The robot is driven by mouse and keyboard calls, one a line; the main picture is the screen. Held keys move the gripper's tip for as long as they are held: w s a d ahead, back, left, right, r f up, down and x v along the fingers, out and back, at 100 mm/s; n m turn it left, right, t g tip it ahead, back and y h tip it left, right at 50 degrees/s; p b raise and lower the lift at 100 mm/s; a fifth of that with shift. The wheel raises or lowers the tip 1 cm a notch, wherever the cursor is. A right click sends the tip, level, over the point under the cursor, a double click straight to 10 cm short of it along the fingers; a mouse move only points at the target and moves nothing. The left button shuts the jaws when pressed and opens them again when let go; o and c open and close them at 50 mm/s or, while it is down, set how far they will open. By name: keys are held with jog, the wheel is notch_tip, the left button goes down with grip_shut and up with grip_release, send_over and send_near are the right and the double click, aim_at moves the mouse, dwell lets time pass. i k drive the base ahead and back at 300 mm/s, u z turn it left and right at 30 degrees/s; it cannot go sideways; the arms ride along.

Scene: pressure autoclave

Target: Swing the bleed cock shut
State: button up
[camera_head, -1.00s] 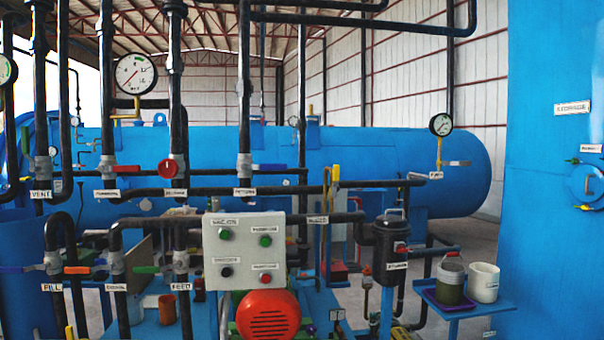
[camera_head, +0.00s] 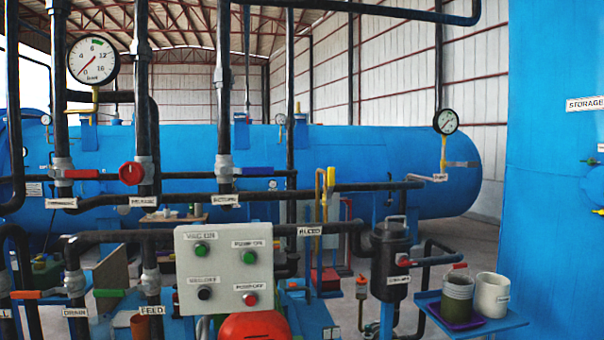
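A label reading "BLEED" (camera_head: 309,231) is on the dark horizontal pipe, right of the control box. Just above it a thin yellowish pipe (camera_head: 319,205) rises, and a small yellow handle (camera_head: 331,178) stands roughly upright at its top. The handle looks like the bleed cock's lever, but it is too small to tell whether the cock is open or shut. My gripper is not in this view, and nothing is seen touching the handle.
A grey control box (camera_head: 231,268) with several buttons stands left of the bleed pipe. A black canister (camera_head: 390,260) stands to its right. A blue shelf (camera_head: 490,322) holds two cups. Pipes with red, blue and green valve handles crowd the left.

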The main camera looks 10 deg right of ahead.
aim_at(331, 171)
jog(key=i, duration=1.15)
jog(key=u, duration=0.05)
